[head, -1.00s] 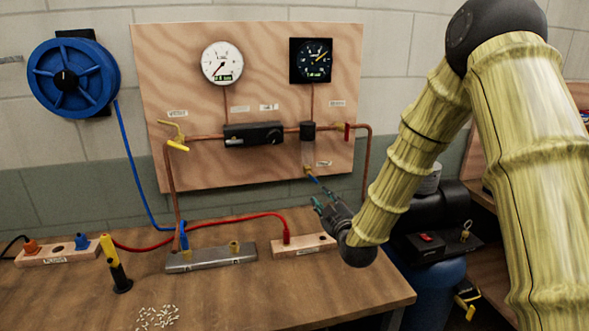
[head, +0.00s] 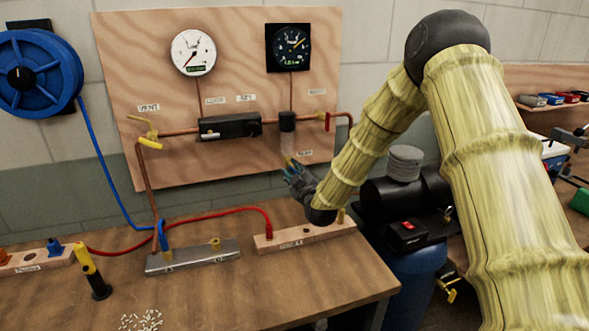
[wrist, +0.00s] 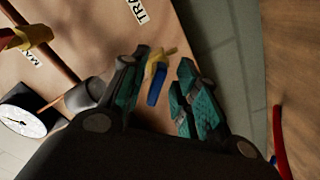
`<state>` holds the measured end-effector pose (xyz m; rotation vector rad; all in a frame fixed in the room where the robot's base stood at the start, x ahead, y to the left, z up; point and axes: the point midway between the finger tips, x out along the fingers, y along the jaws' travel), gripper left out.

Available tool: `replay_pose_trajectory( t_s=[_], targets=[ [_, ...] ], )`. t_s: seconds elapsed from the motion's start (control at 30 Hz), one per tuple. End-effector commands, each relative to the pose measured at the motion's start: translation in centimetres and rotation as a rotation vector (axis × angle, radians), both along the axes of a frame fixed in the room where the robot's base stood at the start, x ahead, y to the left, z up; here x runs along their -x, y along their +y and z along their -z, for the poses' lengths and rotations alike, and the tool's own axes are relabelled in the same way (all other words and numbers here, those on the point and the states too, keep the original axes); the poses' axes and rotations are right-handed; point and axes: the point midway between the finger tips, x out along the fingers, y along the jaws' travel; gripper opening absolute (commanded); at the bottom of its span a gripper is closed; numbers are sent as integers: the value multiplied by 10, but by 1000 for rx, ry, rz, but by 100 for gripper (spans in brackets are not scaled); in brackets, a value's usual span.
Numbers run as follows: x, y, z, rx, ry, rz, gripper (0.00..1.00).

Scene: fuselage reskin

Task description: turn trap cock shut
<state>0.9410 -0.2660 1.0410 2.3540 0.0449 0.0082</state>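The trap cock is a small brass valve (wrist: 157,60) with a blue lever (wrist: 154,86), seen in the wrist view beside the TRAP label (wrist: 139,11). In the head view it sits under the trap (head: 287,136) at the board's lower right, and its lever is largely hidden by my gripper. My gripper (wrist: 160,97) is open, with its teal-padded fingers on either side of the blue lever. A gap shows between the lever and the right finger; contact with the left finger cannot be told. In the head view my gripper (head: 296,172) is just below the trap.
A red-handled valve (head: 327,121) is to the right on the copper pipe, and a yellow-handled vent valve (head: 148,139) to the left. Below are a wooden block (head: 305,236), a metal manifold (head: 195,257) and a red hose (head: 190,218). A black compressor (head: 405,190) stands at right.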

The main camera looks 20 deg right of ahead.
Motion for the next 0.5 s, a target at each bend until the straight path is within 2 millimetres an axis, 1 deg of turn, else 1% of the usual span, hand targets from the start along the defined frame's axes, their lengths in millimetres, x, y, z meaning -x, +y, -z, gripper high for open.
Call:
replay_pose_trajectory(
  t_s=[0.07,0.23,0.47,0.5],
  targets=[
    [-4,0,-2,0,-1,0,30],
    [-13,2,2,0,3,-1,30],
    [-14,-1,3,0,4,1,30],
    [-14,-1,3,0,4,1,23]
  ],
)
